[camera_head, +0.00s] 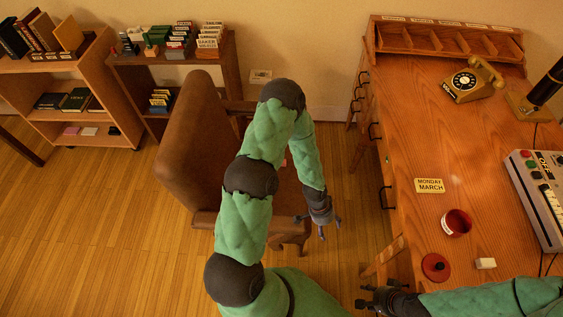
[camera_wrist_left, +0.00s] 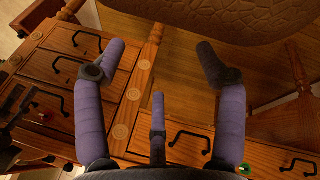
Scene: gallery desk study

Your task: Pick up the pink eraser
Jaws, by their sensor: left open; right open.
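A small pink block (camera_head: 72,131) lies on the bottom shelf of the left bookcase in the head view, beside a white block; I cannot tell if it is the eraser. Another small pinkish patch (camera_head: 284,162) shows over the chair, mostly hidden by my left arm. My left gripper (camera_head: 322,230) is open and empty, pointing down between chair and desk; its spread fingers show in the left wrist view (camera_wrist_left: 160,85). My right gripper (camera_head: 378,298) is open and empty beside the desk's near left corner.
A brown chair (camera_head: 188,150) stands behind my left arm. The wooden desk (camera_head: 425,130) holds a telephone (camera_head: 472,80), a date card (camera_head: 430,186), a red bowl (camera_head: 456,222), a red lid (camera_head: 435,267), a white block (camera_head: 486,263) and a grey machine (camera_head: 540,195). Floor at left is clear.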

